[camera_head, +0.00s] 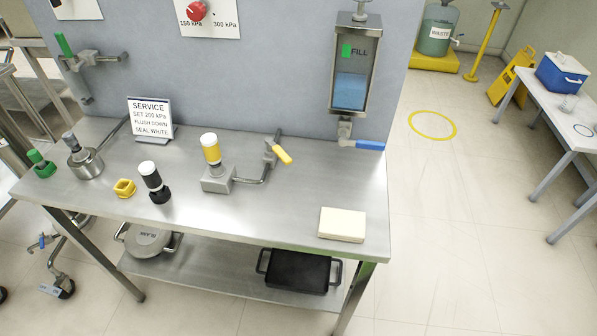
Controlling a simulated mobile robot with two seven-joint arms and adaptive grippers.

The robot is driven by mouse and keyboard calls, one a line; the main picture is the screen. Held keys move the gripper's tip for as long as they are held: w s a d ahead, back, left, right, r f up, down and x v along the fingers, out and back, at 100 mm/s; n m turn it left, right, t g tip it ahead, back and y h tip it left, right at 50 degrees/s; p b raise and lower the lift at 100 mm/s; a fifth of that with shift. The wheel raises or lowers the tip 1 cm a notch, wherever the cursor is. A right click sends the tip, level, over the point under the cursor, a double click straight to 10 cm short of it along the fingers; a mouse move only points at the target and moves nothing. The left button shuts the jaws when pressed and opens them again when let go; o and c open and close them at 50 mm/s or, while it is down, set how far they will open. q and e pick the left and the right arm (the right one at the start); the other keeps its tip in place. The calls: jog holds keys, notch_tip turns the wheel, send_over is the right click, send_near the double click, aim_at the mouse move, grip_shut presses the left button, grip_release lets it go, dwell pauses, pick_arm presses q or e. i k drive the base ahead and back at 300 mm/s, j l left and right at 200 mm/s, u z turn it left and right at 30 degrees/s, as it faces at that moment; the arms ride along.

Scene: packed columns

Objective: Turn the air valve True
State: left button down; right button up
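Several valve levers show in the head view, and I read no label that says which is the air valve. A green lever (64,45) stands nearly upright on a pipe fitting on the grey wall panel at the upper left. A yellow lever (281,154) slants down to the right on a pipe at the back of the bench. A blue lever (370,145) points right, about level, below the tank marked FILL (351,90). A red knob (196,11) sits on a plate marked 150 and 300 kPa. Neither of my grippers is in view.
The steel bench (270,215) carries a SERVICE sign (150,118) reading SET 200 kPa, FLUSH DOWN, SEAL WHITE. A black column with a white cap (150,178), a yellow-topped column (211,150), a steel pot (86,163) and a cream block (342,224) stand there.

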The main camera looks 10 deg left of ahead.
aim_at(286, 159)
jog(key=l, duration=1.25)
jog(key=k+l+u, duration=0.1)
jog(key=l, duration=1.15)
